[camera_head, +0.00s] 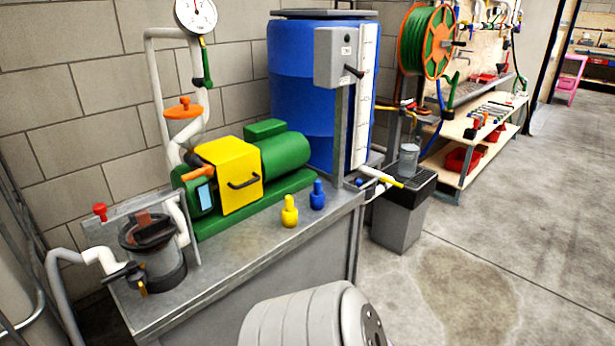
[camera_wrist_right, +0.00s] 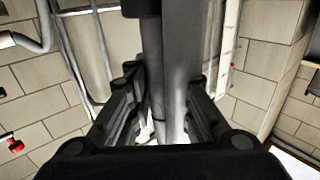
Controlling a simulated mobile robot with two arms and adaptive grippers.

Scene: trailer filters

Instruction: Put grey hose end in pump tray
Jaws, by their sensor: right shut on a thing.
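In the right wrist view my right gripper (camera_wrist_right: 163,95) is shut around a grey hose (camera_wrist_right: 175,50), which runs upright between its dark fingers. The hose's end is hidden. In the head view the green and yellow pump (camera_head: 240,170) stands on a grey metal top (camera_head: 265,250), which looks like the pump tray. A grey hose (camera_head: 57,290) also hangs from a white pipe at the left of this top. Neither gripper shows in the head view; a pale grey link of my own arm is at the bottom.
A clear strainer pot (camera_head: 160,258) stands at the near left of the top. A yellow fitting (camera_head: 290,212) and a blue fitting (camera_head: 318,195) stand on its front part. A grey bin (camera_head: 398,220) with a black top stands right of it. The floor at right is free.

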